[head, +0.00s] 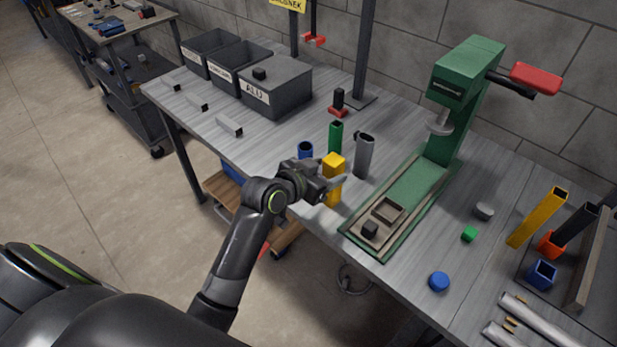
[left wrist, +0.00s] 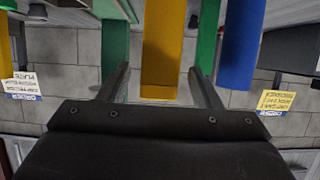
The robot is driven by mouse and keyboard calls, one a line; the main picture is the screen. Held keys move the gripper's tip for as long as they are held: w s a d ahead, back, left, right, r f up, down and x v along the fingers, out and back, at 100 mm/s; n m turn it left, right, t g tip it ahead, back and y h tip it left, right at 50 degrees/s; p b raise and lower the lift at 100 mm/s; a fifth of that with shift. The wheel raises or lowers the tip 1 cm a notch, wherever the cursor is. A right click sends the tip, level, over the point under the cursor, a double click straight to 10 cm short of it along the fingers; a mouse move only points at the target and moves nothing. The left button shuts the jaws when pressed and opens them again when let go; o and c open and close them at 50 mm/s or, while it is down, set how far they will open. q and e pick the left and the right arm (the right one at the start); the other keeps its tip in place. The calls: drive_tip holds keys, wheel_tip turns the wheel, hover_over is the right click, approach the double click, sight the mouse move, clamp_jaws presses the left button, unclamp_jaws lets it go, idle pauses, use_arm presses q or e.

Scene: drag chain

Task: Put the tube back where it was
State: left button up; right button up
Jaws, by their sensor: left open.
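A yellow square tube (head: 333,168) stands near the front edge of the bench. My left gripper (head: 331,187) is at this tube, its jaws open with a finger on either side. In the left wrist view the yellow tube (left wrist: 162,50) lies between the two fingers (left wrist: 160,75), with visible gaps, so it does not look gripped. A blue tube (head: 305,150), a green tube (head: 335,137) and a grey tube (head: 364,155) stand close by. The lower part of the yellow tube is partly hidden by the gripper. My right gripper is not in view.
A green press (head: 460,90) with a base plate (head: 412,190) stands right of the tubes. Grey bins (head: 277,86) stand at the back left. Another yellow tube (head: 540,217), a black tube (head: 574,224) and an orange piece (head: 549,244) are at the far right.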

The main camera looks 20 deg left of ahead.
use_arm(q)
drive_tip(key=v, duration=0.7)
drive_tip(key=shift+s, duration=0.1)
drive_tip(key=s+a+f+n+g+y, duration=0.2)
drive_tip(key=s+a+f+g, duration=0.15)
drive_tip(key=s, duration=0.55)
drive_tip(key=s+a+f+n+g+y, duration=0.1)
drive_tip(key=s+a+f+g+y, duration=0.15)
drive_tip(key=s+f, duration=0.45)
drive_tip(key=s+a+f+n+g+y, duration=0.2)
drive_tip(key=s+a+g, duration=0.15)
drive_tip(key=s, duration=0.85)
drive_tip(key=s+d+f+x, duration=0.1)
drive_tip(key=s+x, duration=0.2)
drive_tip(key=x, duration=0.9)
drive_tip(key=s+f+x, duration=0.1)
drive_tip(key=s+x, duration=0.1)
drive_tip(key=x, duration=1)
drive_tip(key=s+d+f+g, duration=0.2)
drive_tip(key=s+f, duration=1.3)
drive_tip(key=f, duration=0.1)
drive_tip(key=shift+s+f+h, duration=0.2)
drive_tip(key=shift+s+h, duration=0.2)
drive_tip(key=shift+h, duration=0.05)
